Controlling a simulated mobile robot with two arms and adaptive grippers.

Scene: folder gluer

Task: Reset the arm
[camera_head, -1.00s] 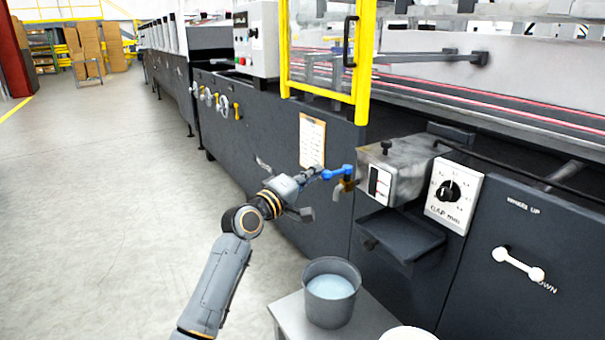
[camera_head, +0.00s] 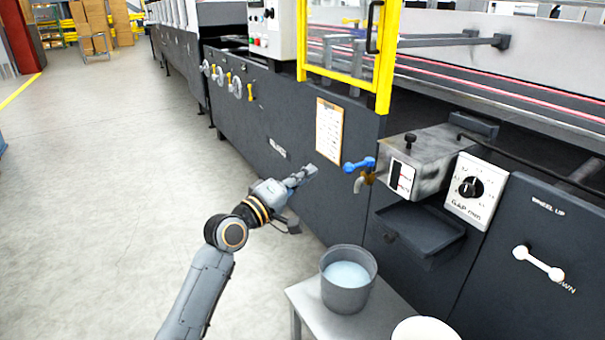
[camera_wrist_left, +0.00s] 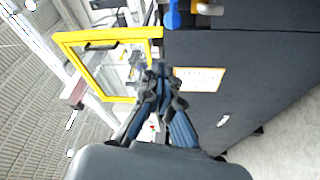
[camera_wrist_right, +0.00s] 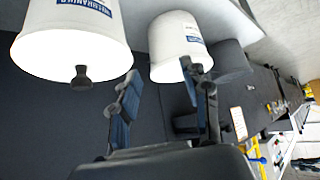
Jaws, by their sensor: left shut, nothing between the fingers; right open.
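My left arm comes in from the lower left of the head view. Its gripper (camera_head: 302,178) is in the air in front of the dark machine panel, left of the blue-handled tap (camera_head: 360,165) and apart from it. In the left wrist view the left gripper (camera_wrist_left: 160,75) has its fingers together, with nothing between them. My right arm is not in the head view. In the right wrist view the right gripper (camera_wrist_right: 165,80) has its fingers spread apart and empty, with white labelled containers (camera_wrist_right: 75,40) behind them.
A grey bucket of pale blue liquid (camera_head: 348,298) stands on a small grey table (camera_head: 305,300) below the tap. A dark tray (camera_head: 425,235) juts from the machine. A yellow-framed guard (camera_head: 384,60) stands above. Open floor (camera_head: 120,170) lies to the left.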

